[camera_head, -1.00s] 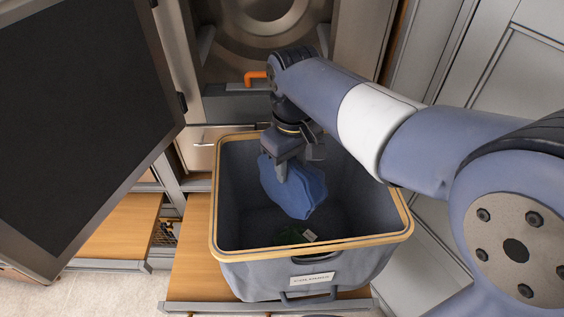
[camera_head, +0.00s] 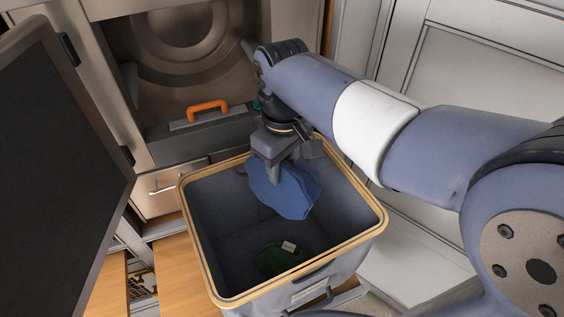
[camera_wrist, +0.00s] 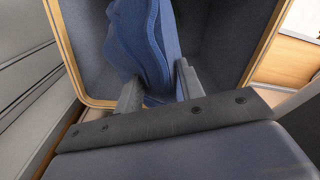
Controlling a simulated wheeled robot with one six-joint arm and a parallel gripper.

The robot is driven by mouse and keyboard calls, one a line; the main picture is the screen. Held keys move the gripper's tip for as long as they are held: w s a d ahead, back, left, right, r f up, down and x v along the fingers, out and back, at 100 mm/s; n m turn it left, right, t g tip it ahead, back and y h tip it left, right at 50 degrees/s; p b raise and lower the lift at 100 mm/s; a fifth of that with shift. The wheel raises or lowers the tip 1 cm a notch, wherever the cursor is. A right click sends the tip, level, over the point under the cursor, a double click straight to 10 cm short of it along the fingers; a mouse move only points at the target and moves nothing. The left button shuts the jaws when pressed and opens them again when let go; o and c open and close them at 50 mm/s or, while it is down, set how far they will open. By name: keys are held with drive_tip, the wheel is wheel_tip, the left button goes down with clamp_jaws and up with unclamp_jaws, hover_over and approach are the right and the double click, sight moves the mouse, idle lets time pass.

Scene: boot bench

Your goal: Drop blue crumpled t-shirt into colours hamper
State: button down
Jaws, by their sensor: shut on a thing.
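The blue crumpled t-shirt (camera_head: 284,192) hangs from my gripper (camera_head: 277,172) over the open mouth of the colours hamper (camera_head: 205,249). My gripper is shut on the shirt. In the wrist view, the two fingers of my gripper (camera_wrist: 158,88) close on the blue cloth (camera_wrist: 141,38) from both sides, with the hamper's rim (camera_wrist: 62,50) around it. The hamper is a dark grey fabric bin with a pale wooden rim and a label on its front. Its label reads as colours in the earlier head view. The shirt's lower end hides part of the inside.
A dark green item (camera_head: 276,262) with a white tag lies on the hamper floor. A dark panel (camera_head: 62,170) stands at the left. An orange handle (camera_head: 208,108) is on the unit behind. A pale cabinet (camera_head: 470,75) borders the right. Wooden boards (camera_head: 182,283) lie beside the hamper.

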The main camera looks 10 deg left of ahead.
drive_tip(key=shift+f+b, duration=1.85)
drive_tip(key=shift+f, duration=1.1)
drive_tip(key=c, duration=0.8)
unclamp_jaws()
drive_tip(key=shift+c, duration=0.2)
wheel_tip(320, 180, up, 11)
drive_tip(key=shift+b, duration=0.3)
drive_tip(key=shift+f, duration=0.1)
